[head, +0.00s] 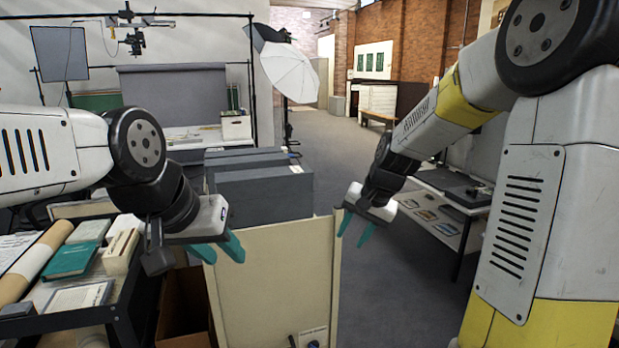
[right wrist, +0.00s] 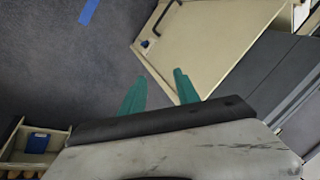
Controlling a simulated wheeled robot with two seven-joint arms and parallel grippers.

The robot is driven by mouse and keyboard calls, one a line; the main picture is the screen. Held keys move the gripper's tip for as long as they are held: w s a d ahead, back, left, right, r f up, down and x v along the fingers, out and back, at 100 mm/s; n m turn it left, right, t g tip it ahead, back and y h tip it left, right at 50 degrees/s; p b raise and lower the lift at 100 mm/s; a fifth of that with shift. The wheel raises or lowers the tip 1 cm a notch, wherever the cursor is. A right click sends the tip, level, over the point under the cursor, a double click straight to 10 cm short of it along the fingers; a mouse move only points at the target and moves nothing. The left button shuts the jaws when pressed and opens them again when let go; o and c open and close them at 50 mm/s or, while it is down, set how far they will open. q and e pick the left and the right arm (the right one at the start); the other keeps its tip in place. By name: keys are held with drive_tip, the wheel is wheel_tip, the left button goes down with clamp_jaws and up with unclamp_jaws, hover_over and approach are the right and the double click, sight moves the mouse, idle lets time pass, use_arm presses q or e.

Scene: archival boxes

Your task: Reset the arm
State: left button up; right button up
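My left gripper (head: 220,250) has teal fingers and is open, with nothing between the fingertips. It is in front of the left edge of a cream cabinet (head: 275,280) in the head view. My right gripper (head: 354,232) is at the cabinet's right edge, with its two teal fingers apart and empty. In the right wrist view, the right gripper's fingers (right wrist: 158,95) are spread over the floor and the cream panel. Grey archival boxes (head: 265,192) stand in a row on the cabinet, between the two grippers.
A dark cart (head: 115,300) with books and papers stands at the left. A low table (head: 450,195) with flat items stands at the right. A brown open box (head: 185,310) is on the floor beside the cabinet. Grey floor (head: 390,290) is clear right of the cabinet.

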drive_tip(key=s+d+r+n+t, duration=0.1)
drive_tip(key=s+r, duration=0.2)
drive_tip(key=s, duration=0.4)
drive_tip(key=s+d+r+n, duration=0.1)
drive_tip(key=s+r+n, duration=0.1)
drive_tip(key=s, duration=0.5)
drive_tip(key=s+d+r+n+t+h, duration=0.1)
drive_tip(key=s+r, duration=0.3)
drive_tip(key=s, duration=0.3)
drive_tip(key=shift+s+d+r+n+t, duration=0.3)
drive_tip(key=shift+d+r+n, duration=0.05)
drive_tip(key=shift+r+n, duration=0.05)
drive_tip(key=shift+c, duration=0.4)
